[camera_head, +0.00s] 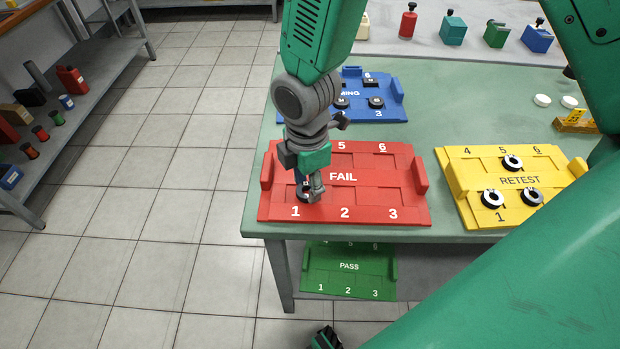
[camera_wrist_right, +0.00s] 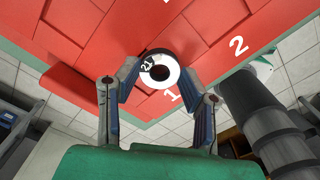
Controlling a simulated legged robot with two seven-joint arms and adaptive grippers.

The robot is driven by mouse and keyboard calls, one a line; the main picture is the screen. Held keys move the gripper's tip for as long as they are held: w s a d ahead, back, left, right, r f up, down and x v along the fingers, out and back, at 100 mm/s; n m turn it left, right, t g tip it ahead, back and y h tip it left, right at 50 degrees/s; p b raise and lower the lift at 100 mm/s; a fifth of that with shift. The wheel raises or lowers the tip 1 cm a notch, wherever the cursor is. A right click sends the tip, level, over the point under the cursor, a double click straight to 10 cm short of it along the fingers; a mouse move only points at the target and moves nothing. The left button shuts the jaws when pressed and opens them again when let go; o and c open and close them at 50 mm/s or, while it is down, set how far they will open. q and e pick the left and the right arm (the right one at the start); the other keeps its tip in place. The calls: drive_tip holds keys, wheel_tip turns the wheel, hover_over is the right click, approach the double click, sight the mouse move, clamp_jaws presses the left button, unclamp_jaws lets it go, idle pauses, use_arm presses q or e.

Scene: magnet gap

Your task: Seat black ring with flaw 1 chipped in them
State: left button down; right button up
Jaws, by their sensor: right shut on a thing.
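My right gripper (camera_head: 309,195) reaches down onto the red FAIL tray (camera_head: 343,177) at slot 1. In the right wrist view its two fingers (camera_wrist_right: 157,88) are closed on opposite sides of a round ring (camera_wrist_right: 157,71). The ring has a white face, a black part marked 21 and a dark centre hole. It is at slot 1, just by the printed 1; I cannot tell whether it is fully down. In the head view the fingers mostly hide it. A chip is not clear at this size.
The yellow RETEST tray (camera_head: 475,192) at right holds several rings. A blue tray (camera_head: 388,87) with dark pieces stands behind the FAIL tray. A green PASS tray (camera_head: 349,281) sits lower, below the table edge. Coloured containers stand at the back. The FAIL tray's other slots look empty.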

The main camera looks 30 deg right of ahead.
sight(301, 188)
drive_tip(key=shift+w+a, duration=0.35)
drive_tip(key=shift+a, duration=0.35)
drive_tip(key=o, duration=1.3)
drive_tip(key=shift+d, duration=0.2)
drive_tip(key=shift+c, duration=0.2)
wheel_tip(301, 188, up, 12)
